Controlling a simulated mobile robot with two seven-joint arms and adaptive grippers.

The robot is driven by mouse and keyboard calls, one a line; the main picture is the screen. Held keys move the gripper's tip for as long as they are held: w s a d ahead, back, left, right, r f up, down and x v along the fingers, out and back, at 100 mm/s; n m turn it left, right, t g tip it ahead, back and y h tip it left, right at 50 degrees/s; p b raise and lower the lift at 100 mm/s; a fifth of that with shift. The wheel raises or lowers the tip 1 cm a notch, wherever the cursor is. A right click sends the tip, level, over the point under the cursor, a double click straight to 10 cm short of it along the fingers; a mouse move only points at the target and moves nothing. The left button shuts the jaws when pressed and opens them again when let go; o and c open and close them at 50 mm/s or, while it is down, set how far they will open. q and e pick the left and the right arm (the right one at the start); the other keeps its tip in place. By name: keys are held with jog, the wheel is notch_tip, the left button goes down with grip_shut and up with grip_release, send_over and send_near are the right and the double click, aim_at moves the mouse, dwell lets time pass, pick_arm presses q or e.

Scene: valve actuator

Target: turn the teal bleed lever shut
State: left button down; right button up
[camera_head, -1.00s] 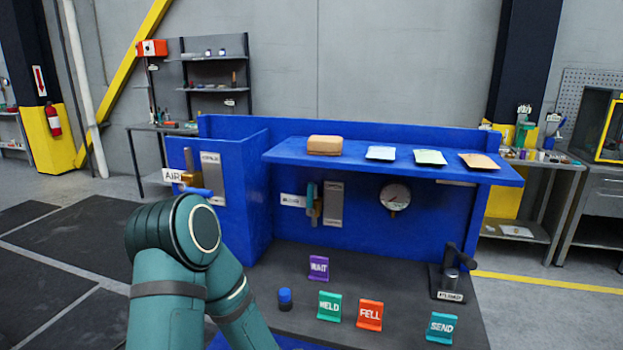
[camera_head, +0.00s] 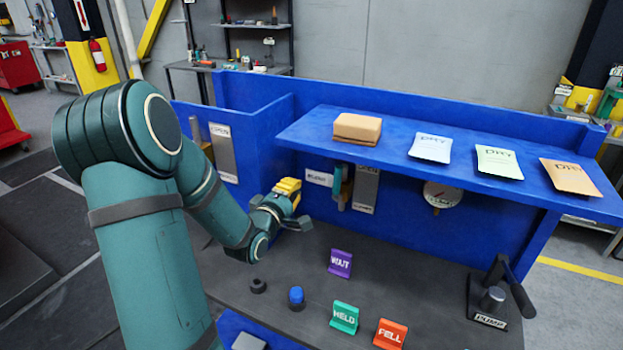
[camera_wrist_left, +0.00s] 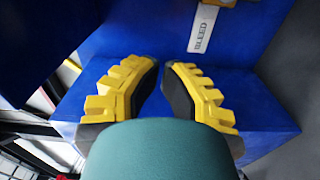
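The teal bleed lever (camera_head: 338,180) stands upright on the blue back panel under the shelf. It is between a white label (camera_head: 319,178) and a grey marked plate (camera_head: 365,187). My left gripper (camera_head: 290,200) has yellow fingers and is left of the lever and in front of the panel, apart from it. In the left wrist view the two fingers (camera_wrist_left: 162,65) are spread with nothing between them. The BLEED label (camera_wrist_left: 202,30) shows above them; I cannot make out the lever there. My right gripper is not in view.
The blue shelf (camera_head: 400,185) overhangs the lever, with a cardboard box (camera_head: 357,129) and several packets on it. A gauge (camera_head: 443,195) is right of the lever. A pump (camera_head: 490,305), signs such as purple WAIT (camera_head: 340,262), and a blue knob (camera_head: 296,297) stand on the dark bench top.

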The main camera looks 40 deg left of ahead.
aim_at(338, 185)
pick_arm(q)
jog(key=w, duration=1)
jog(key=shift+w+d+f+p, duration=0.2)
jog(key=shift+w+d+p, duration=0.1)
jog(key=shift+w+p, duration=0.05)
jog(key=shift+w+d+m+b, duration=0.1)
jog(key=shift+d+m+b, duration=0.15)
jog(key=shift+m+b, duration=0.45)
